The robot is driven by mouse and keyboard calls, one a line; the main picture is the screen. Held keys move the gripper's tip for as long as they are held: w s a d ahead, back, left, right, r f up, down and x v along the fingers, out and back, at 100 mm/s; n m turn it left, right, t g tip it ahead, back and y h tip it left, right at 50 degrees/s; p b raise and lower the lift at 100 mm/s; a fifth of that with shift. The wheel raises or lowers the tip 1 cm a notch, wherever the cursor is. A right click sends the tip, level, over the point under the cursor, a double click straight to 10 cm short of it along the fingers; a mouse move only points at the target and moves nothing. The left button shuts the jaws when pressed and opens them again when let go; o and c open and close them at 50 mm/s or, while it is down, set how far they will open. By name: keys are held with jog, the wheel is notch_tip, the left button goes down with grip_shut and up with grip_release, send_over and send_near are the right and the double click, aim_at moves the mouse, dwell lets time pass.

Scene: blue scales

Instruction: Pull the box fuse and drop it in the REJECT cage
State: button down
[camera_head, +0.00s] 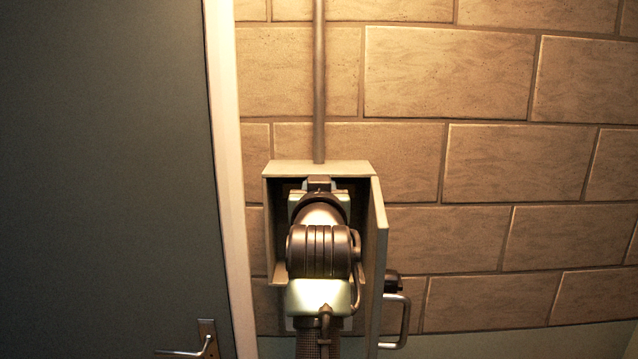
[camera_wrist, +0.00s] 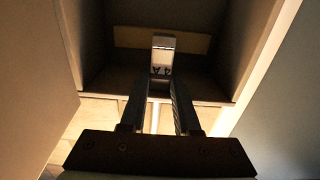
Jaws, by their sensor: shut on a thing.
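The open fuse box (camera_head: 318,168) is on the wall, with its door (camera_head: 378,250) swung out on the right. My own arm covers most of its inside in the head view and hides my fingers. In the wrist view, my gripper (camera_wrist: 160,86) reaches into the box and is shut on the fuse (camera_wrist: 163,56), a small pale block with upside-down "4A" lettering. The fuse stands out past the fingertips, in front of a tan strip (camera_wrist: 130,36) on the box's back. I cannot tell whether it is seated or free. The REJECT cage is not in view.
A dark door (camera_head: 110,180) with a pale frame (camera_head: 228,180) and a lever handle (camera_head: 190,350) is on the left. A conduit (camera_head: 319,80) runs up from the box. A handle (camera_head: 403,320) shows at the right of the box door. The block wall to the right is clear.

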jog(key=s, duration=1.1)
jog(key=shift+s, duration=0.2)
dwell(0.4)
jog(key=s+f, duration=0.2)
jog(key=f, duration=1.3)
jog(key=s+f, duration=0.2)
jog(key=f, duration=1.3)
jog(key=s+f, duration=1.7)
jog(key=s, duration=0.2)
jog(key=shift+s, duration=0.25)
jog(key=shift+w+r, duration=0.1)
